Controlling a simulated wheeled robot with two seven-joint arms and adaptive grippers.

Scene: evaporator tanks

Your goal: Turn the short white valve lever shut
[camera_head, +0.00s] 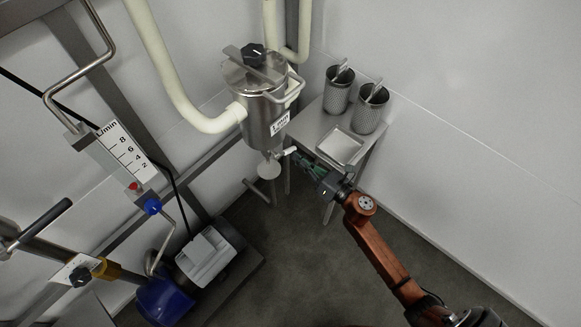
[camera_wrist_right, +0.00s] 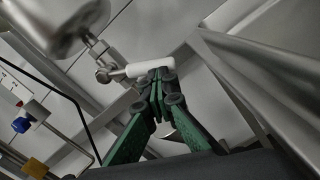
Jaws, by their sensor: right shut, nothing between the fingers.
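The steel tank (camera_head: 258,108) stands at the top centre of the head view with a small valve under its bottom outlet. The short white valve lever (camera_head: 290,150) sticks out sideways from this valve. In the right wrist view the white lever (camera_wrist_right: 140,68) extends to the right from the metal valve body (camera_wrist_right: 108,72). My right gripper (camera_head: 298,160) has green fingers and is shut with nothing between them. In the wrist view the fingertips of my right gripper (camera_wrist_right: 160,78) are at the lever's free end; whether they touch it is unclear. My left gripper is not in view.
A small steel table (camera_head: 312,124) on the right holds two perforated cups (camera_head: 369,112) and a tray (camera_head: 340,146), close to my right gripper. A flow meter (camera_head: 120,155) and a blue pump (camera_head: 165,300) are on the left. The floor (camera_head: 310,260) in the middle is clear.

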